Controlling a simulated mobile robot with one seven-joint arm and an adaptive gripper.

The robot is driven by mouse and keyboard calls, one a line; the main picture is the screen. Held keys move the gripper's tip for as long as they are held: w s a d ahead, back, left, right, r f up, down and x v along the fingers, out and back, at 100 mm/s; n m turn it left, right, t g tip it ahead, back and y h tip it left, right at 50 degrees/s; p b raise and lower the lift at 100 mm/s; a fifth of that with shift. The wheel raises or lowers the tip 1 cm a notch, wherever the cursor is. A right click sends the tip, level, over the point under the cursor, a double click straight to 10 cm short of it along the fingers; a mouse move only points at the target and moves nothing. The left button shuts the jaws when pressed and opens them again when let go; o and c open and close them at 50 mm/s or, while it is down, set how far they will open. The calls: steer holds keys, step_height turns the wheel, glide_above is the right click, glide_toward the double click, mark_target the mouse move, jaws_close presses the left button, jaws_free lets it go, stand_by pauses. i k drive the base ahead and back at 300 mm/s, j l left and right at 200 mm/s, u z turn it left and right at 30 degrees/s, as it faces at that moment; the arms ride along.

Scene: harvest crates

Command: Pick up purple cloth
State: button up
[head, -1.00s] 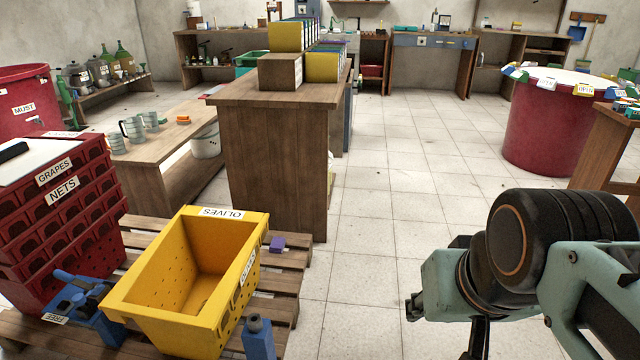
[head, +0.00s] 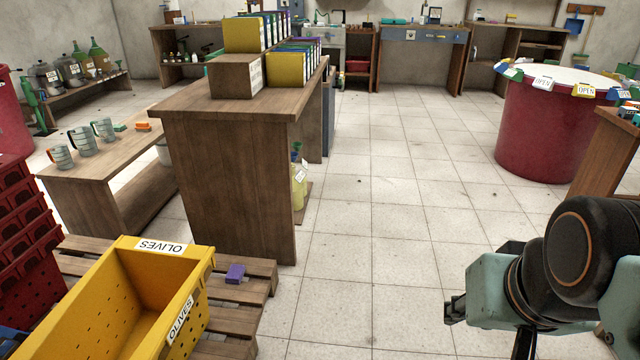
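A small purple thing (head: 235,273), which looks like a folded cloth, lies on the wooden pallet (head: 225,317) just right of the yellow olives crate (head: 193,270). It sits clear of the crate wall, with its top and near sides showing. My gripper (head: 455,308) is at the lower right, over the tiled floor and well to the right of the pallet. Its dark fingers are small and seen side-on, so I cannot tell whether they are open. No object shows at them.
A wooden table (head: 232,180) with a box and binders stands just behind the pallet. Red crates (head: 25,225) are stacked at the left. A large red vat (head: 548,130) stands at the back right. The tiled floor between is clear.

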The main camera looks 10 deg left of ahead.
mark_target(235, 275)
steer(key=i+u, duration=0.1)
steer(key=i, duration=0.5)
steer(key=i+l+u, duration=0.15)
steer(key=i, duration=0.4)
steer(key=i+u, duration=0.45)
steer(key=i+l+u, duration=0.2)
steer(key=i+u, duration=0.4)
steer(key=u, duration=0.25)
steer(key=i+l+u, duration=0.1)
steer(key=u, duration=0.3)
steer(key=i+l+u, duration=0.2)
steer(key=u, duration=0.2)
steer(key=i+l+u, duration=0.15)
steer(key=u, duration=0.25)
steer(key=j+u, duration=0.15)
steer(key=i+l+u, duration=0.1)
steer(key=l, duration=0.15)
steer(key=i+l+u, duration=0.15)
steer(key=k+l, duration=0.05)
steer(key=l, duration=0.05)
